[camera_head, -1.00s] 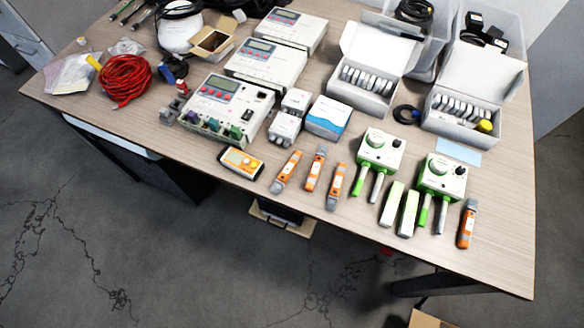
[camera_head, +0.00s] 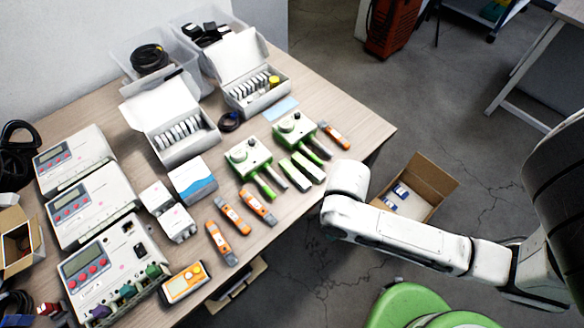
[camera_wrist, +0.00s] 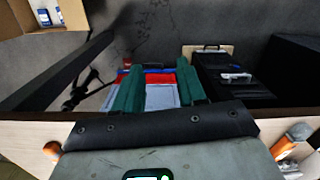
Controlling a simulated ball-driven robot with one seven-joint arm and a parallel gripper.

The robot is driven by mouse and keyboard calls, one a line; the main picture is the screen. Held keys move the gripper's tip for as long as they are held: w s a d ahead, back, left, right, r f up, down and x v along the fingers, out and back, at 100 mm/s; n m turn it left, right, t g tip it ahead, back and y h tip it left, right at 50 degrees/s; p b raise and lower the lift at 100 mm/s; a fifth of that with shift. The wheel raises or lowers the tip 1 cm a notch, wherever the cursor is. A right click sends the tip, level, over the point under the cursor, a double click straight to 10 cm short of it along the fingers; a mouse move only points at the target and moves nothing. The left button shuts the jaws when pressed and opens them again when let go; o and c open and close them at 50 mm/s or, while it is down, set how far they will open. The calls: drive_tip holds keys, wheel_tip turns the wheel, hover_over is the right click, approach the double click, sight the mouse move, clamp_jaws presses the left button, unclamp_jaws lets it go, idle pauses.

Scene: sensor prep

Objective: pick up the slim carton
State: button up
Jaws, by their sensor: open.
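No thing is clearly marked as the slim carton. A white carton with a blue band (camera_head: 193,180) stands on the table beside the white adapters. Small blue-and-white packs (camera_head: 400,191) lie in an open cardboard box (camera_head: 443,187) on the floor; they also show at the top left of the wrist view (camera_wrist: 56,15). I cannot tell whether one of these packs is a slim carton. My gripper (camera_wrist: 158,68) shows two green fingers, apart and empty, by the table edge. In the head view my arm hides it.
The table (camera_head: 355,120) holds several orange testers (camera_head: 228,218), green-and-white meters (camera_head: 248,160), white instruments (camera_head: 95,205) and open white boxes (camera_head: 180,130). In the wrist view, a red-and-blue tray (camera_wrist: 160,85) and a black case (camera_wrist: 232,82) lie below the table edge.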

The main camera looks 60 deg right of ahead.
drive_tip(key=w+d+r+p, duration=0.2)
drive_tip(key=d, duration=0.2)
wheel_tip(320, 180, up, 10)
drive_tip(key=m+p, duration=0.2)
drive_tip(key=p, duration=0.2)
hover_over(294, 173)
drive_tip(key=shift+t, duration=0.4)
drive_tip(key=f, duration=0.5)
drive_tip(key=shift+s+a+f, duration=0.1)
drive_tip(key=shift+s, duration=0.1)
drive_tip(key=shift+w+d+f, duration=0.1)
drive_tip(key=shift+f, duration=1.25)
drive_tip(key=shift+w+d+f, duration=0.1)
drive_tip(key=shift+f, duration=1.2)
clamp_jaws()
